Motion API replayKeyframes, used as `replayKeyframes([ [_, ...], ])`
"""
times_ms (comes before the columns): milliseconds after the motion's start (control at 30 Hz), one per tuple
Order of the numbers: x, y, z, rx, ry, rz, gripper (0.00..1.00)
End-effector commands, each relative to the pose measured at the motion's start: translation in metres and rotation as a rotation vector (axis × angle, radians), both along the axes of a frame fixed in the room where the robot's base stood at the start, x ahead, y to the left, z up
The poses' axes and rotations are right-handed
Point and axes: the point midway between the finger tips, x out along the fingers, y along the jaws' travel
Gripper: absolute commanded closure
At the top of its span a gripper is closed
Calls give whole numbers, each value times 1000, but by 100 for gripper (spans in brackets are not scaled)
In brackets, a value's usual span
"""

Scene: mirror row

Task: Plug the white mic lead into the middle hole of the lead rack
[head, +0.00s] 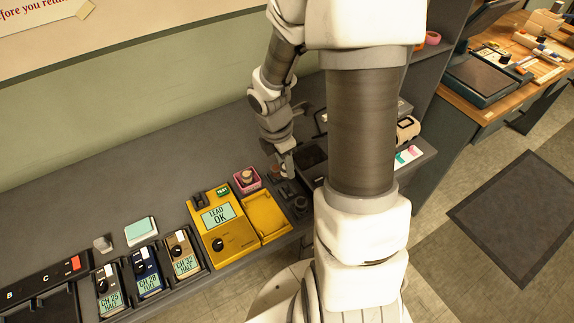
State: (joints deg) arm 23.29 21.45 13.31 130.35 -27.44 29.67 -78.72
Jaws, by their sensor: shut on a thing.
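My gripper (284,172) points down over the back right part of the grey counter, just above a small dark rack-like block (294,198). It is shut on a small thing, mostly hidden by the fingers. A small brownish piece (275,170) shows beside the fingertips, but I cannot tell whether it is the held thing. I cannot make out the white mic lead clearly. The dark block looks like the lead rack, but its holes are too small to tell apart, and my arm hides the area to its right.
A yellow tester (219,221) reading "LEAD OK" stands left of the dark block, with an empty yellow tray (265,215) beside it. A pink box (246,179) holds a brownish thing. Several transmitter packs (148,270) stand at the left.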

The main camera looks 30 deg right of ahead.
Motion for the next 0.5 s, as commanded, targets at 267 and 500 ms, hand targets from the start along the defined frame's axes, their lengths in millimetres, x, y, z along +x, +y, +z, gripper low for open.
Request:
replayKeyframes([
  [267, 2, 0, -8, 0, -1, 3, 100],
  [500, 2, 0, -27, 0, -1, 2, 100],
])
